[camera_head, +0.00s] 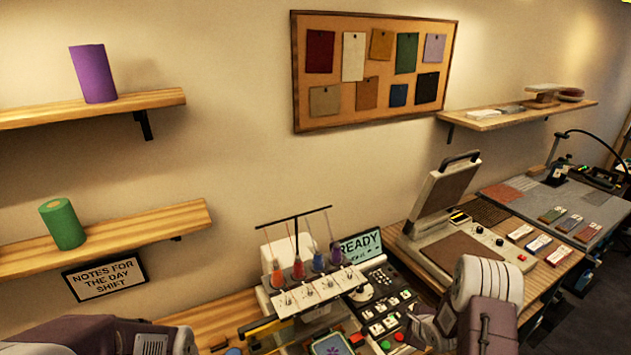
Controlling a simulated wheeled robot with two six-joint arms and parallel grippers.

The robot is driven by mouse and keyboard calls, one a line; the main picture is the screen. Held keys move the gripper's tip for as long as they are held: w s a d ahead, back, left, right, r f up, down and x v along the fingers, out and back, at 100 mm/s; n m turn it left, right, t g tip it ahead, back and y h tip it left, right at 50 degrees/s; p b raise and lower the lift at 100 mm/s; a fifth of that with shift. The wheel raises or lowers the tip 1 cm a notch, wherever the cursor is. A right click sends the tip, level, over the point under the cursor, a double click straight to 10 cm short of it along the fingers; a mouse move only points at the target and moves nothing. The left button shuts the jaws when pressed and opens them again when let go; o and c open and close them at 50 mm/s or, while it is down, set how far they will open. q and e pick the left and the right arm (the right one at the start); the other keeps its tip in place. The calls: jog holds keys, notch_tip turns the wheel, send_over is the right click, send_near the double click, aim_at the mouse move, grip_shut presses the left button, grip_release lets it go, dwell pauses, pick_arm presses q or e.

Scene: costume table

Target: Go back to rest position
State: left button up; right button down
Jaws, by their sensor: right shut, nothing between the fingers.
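My right arm comes in at the bottom right. Its gripper (424,326) is low in the view, beside the button panel of the embroidery machine (330,290). It is shut with nothing in it, and my own arm link partly hides it. Part of my left arm shows at the bottom left edge. My left gripper is not in view.
A heat press (450,225) stands open right of the machine. A screen (358,246) reads READY. A purple spool (93,74) and a green spool (62,223) stand on two wall shelves at left. A sign (105,278) hangs below. A corkboard (375,67) is on the wall.

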jog(key=s+a+r+n+g+b, duration=0.2)
jog(key=s+a+n, duration=0.5)
jog(key=s+n, duration=0.4)
jog(key=s+a+r+n+g+b, duration=0.3)
jog(key=s+a+r+n+g, duration=0.2)
jog(key=s+a+n, duration=0.3)
jog(key=s+n, duration=0.4)
jog(key=s, duration=0.1)
jog(key=shift+r+b, duration=0.15)
jog(key=shift+b, duration=0.2)
